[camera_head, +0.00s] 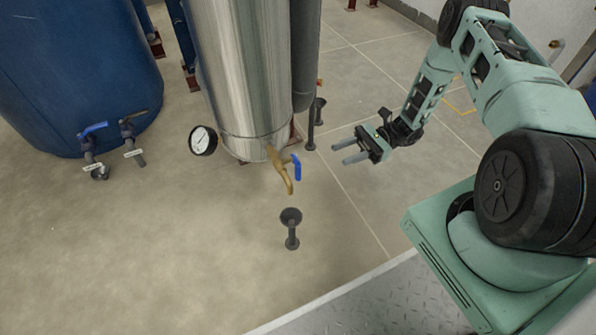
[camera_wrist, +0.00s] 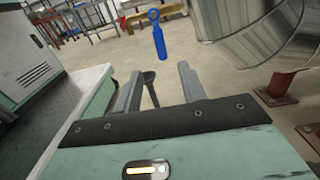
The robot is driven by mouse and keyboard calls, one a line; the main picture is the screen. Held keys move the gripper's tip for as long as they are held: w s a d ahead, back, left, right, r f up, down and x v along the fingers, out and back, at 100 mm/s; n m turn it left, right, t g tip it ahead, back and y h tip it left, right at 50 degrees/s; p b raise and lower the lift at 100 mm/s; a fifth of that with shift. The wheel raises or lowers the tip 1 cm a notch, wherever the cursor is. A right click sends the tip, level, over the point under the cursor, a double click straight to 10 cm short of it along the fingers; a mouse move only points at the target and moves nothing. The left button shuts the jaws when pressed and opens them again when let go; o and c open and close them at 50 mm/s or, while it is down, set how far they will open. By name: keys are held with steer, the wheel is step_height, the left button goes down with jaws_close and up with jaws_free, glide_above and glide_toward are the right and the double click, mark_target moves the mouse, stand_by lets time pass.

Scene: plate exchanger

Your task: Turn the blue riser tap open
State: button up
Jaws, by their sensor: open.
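A brass tap (camera_head: 279,165) with a blue lever handle (camera_head: 297,167) sticks out from the lower part of the steel cylinder. The handle points downward beside the spout. In the wrist view the blue handle (camera_wrist: 159,40) hangs ahead of the fingers, near their centre line, with brass pipe (camera_wrist: 140,18) behind it. My gripper (camera_head: 341,153) is open and empty, to the right of the handle, with a clear gap between. Its fingers (camera_wrist: 160,78) point toward the handle, and nothing is between them except background.
A steel cylinder (camera_head: 240,70) stands behind the tap, with a round gauge (camera_head: 203,140) at its left. A blue tank (camera_head: 70,70) at left has another blue-levered valve (camera_head: 95,128).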

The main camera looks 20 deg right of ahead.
mark_target(298, 170)
steer(key=shift+a+b, duration=2.45)
steer(key=shift+a, duration=4.8)
steer(key=shift+c, duration=0.3)
jaws_close()
